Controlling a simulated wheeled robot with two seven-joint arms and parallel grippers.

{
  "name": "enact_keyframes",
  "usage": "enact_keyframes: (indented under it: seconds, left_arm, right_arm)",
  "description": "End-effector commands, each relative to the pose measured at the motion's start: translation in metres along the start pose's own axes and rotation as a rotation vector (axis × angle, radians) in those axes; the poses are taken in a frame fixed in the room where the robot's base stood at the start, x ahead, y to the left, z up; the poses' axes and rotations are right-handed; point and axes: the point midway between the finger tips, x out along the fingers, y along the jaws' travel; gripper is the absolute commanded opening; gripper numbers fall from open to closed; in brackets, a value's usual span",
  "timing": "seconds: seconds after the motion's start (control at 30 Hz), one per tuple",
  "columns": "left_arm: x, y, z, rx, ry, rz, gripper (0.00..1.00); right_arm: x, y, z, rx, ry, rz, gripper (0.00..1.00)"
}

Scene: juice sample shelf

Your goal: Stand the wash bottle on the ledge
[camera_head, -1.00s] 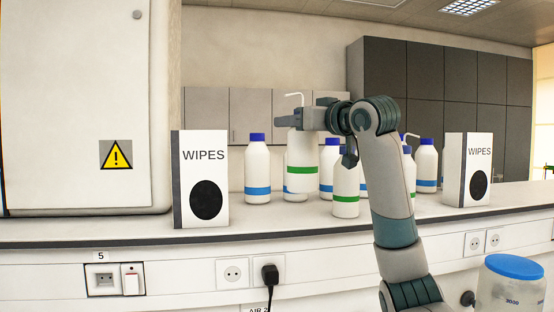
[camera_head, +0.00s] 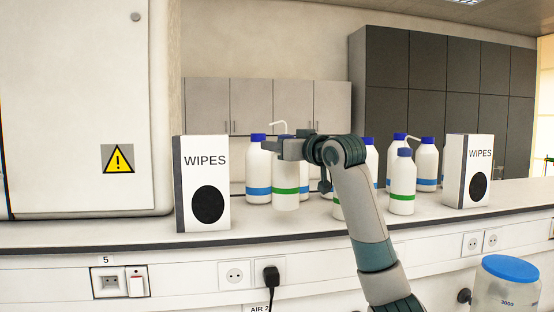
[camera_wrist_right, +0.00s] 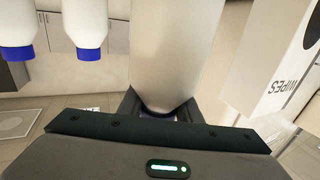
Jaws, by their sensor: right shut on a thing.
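The wash bottle (camera_head: 286,180) is white with a green band and a bent white spout on top. My right gripper (camera_head: 290,149) is shut on it near its top and holds it upright over the front of the pale ledge (camera_head: 300,223). I cannot tell whether its base touches the ledge. In the right wrist view the bottle's pale body (camera_wrist_right: 180,50) fills the middle between the fingers. My left gripper is not in view.
A blue-banded bottle (camera_head: 258,178) stands close left of the held bottle. A wipes box (camera_head: 204,182) is further left, another (camera_head: 468,170) at the right. Several bottles, including a green-banded one (camera_head: 402,185), stand right of my arm. The ledge's front strip is clear.

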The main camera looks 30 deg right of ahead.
Motion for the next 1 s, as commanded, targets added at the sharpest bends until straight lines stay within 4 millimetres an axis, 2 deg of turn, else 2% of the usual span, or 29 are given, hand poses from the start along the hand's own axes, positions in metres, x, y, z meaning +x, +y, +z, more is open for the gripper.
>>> enact_keyframes:
  seconds: [0.4,0.9,0.93,1.0]
  left_arm:
    - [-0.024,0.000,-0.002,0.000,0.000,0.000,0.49]
    - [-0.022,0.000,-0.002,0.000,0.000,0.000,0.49]
    - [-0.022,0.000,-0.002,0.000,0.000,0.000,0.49]
    - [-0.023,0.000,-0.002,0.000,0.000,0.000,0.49]
  right_arm:
    - [-0.001,0.000,0.031,0.000,0.001,0.000,0.00]
    - [-0.001,0.000,0.039,0.000,0.002,0.000,0.00]
    - [0.000,0.000,0.039,0.000,-0.001,0.000,0.38]
    - [0.000,0.000,0.039,0.000,-0.001,0.000,0.50]
